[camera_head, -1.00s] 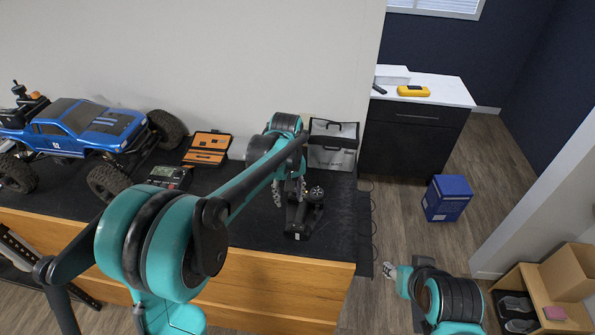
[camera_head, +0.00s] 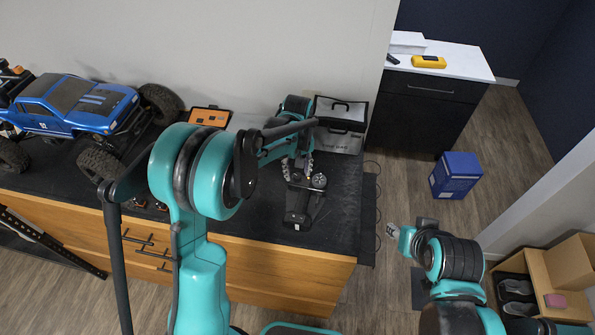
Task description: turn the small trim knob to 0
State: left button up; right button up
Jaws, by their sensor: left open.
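A black RC transmitter (camera_head: 298,213) lies on the dark bench mat, with a round wheel (camera_head: 319,181) at its upper right. The small trim knob is too small to make out, and I cannot read its setting. My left gripper (camera_head: 297,169) is open at the far end of the transmitter, just left of the wheel. Its fingers point down. I cannot tell whether they touch the transmitter. My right gripper (camera_head: 393,230) is off to the right of the bench, above the floor, too small to judge.
A blue RC crawler (camera_head: 75,103) stands on the bench at left. An orange-and-black case (camera_head: 208,116) lies behind my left arm. A blue box (camera_head: 455,176) is on the floor at right.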

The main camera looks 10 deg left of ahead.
pick_arm(q)
jog(key=shift+f, duration=0.25)
jog(key=shift+s, duration=0.1)
grip_shut()
